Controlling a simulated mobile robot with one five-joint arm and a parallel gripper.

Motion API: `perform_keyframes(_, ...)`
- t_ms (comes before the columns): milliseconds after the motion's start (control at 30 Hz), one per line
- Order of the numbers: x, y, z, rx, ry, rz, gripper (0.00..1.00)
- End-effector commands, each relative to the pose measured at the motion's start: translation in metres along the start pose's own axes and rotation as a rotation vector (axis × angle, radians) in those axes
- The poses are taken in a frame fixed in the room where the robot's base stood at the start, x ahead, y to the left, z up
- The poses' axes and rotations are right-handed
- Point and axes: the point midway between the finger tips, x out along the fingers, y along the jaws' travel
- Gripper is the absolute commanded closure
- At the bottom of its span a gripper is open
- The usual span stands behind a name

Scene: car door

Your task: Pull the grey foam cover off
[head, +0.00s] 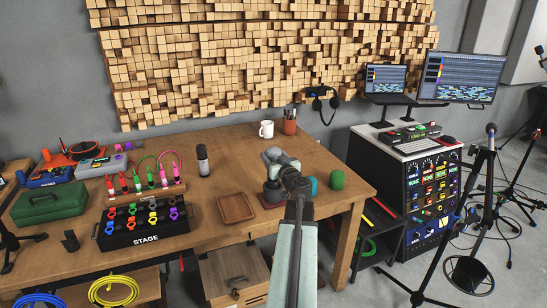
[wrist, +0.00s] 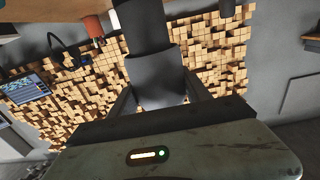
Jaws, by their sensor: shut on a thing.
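The grey foam cover (head: 271,155) is at my gripper (head: 282,165), above the right part of the table. In the wrist view, where the table is at the top, the cover (wrist: 154,78) is a dark grey, wider body between the two fingers of my gripper (wrist: 160,98), which is shut on it. A narrower dark post (wrist: 144,25) meets the cover in that view; I see no clear gap between them. In the head view a dark stand (head: 272,190) is right below the cover. My wrist hides part of the join.
A green foam cover (head: 337,179) stands to the right, and a teal one (head: 311,184) shows partly behind my arm. A brown tray (head: 236,208) lies to the left. A white mug (head: 266,129) and a pen cup (head: 290,122) stand behind.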

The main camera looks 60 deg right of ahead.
Motion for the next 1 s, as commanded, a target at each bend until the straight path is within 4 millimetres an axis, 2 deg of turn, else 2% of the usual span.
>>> perform_keyframes(33,0.0,0.0,-0.024,0.0,0.0,0.0,0.82)
perform_keyframes(200,0.0,0.0,-0.044,0.0,0.0,0.0,0.82)
perform_keyframes(467,0.0,0.001,-0.046,0.0,0.0,0.0,0.82)
perform_keyframes(1000,0.0,0.001,-0.071,0.0,0.0,0.001,0.82)
